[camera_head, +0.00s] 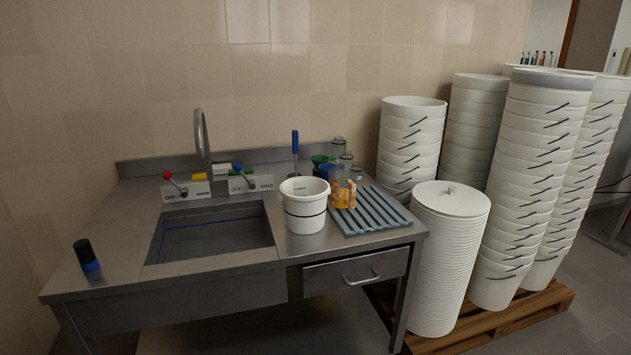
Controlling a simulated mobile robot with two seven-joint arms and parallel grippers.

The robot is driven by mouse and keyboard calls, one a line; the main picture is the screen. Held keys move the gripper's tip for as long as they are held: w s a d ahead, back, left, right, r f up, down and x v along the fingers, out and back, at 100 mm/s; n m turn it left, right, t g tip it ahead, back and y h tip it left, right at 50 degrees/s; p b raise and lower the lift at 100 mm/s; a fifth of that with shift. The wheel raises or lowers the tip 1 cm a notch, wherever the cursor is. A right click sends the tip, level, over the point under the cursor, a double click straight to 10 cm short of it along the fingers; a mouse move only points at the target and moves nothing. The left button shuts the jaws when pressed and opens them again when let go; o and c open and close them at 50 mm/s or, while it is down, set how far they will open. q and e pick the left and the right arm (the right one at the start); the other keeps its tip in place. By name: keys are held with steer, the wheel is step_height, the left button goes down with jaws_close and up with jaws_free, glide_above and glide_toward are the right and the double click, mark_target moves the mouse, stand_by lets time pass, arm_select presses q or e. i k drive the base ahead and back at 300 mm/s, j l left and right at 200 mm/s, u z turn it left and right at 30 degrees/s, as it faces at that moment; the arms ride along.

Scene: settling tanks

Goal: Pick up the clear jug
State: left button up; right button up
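A clear see-through vessel (342,185), which looks like the clear jug, stands on the ribbed blue-grey drying mat (376,214) at the right of the steel sink counter. Orange-yellow shapes show in or behind it; I cannot tell which. A white bucket (304,214) stands just to its left and in front, close to it. Neither of my grippers is in view.
Glass jars (338,146) and a green funnel (320,160) crowd behind the vessel. A sink basin (210,236) with a curved tap (202,135) lies left. A dark cup (86,255) stands at the left front. Tall white bucket stacks (537,150) rise at the right.

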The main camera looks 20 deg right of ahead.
mark_target(342, 179)
steer(key=i+l+u, duration=0.35)
steer(key=i+l, duration=0.35)
